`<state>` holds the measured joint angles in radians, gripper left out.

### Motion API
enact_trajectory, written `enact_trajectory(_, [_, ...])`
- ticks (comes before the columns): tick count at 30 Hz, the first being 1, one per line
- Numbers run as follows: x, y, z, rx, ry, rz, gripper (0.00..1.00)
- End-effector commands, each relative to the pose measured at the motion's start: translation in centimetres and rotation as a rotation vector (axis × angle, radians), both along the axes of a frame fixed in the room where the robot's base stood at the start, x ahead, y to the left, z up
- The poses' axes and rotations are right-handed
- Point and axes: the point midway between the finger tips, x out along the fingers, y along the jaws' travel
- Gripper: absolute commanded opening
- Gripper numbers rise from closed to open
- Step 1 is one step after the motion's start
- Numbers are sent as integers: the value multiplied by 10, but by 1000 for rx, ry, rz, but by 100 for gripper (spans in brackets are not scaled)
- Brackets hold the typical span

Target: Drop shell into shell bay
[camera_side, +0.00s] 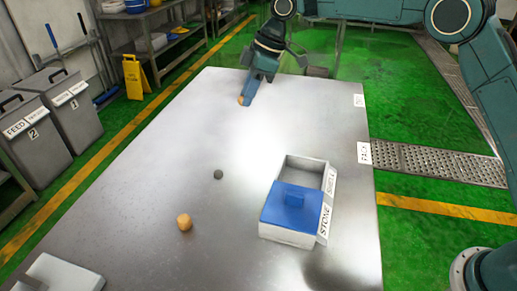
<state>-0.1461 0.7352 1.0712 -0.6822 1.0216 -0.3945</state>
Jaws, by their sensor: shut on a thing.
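My gripper (244,101) is at the far end of the metal table, low over its surface. It is shut on a small tan-orange piece (240,100), mostly hidden by the fingers; I take it for the shell. The sorting box (286,238) stands at the right of the table, well nearer the camera than my gripper. Its far bay, the shell bay (304,173), is open on top, with a label that seems to read SHELL.
An orange-tan lump (184,222) and a small dark grey stone (218,174) lie loose on the table (160,190), left of the box. A white block (62,274) sits at the near left corner. The table between my gripper and the box is clear.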

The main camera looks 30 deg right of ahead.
Motion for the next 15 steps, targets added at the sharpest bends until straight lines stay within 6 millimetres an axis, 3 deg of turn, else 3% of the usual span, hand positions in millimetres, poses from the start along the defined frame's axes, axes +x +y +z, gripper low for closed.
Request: enact_trajectory(15, [-51,-36,-27,-1,1,-5,3])
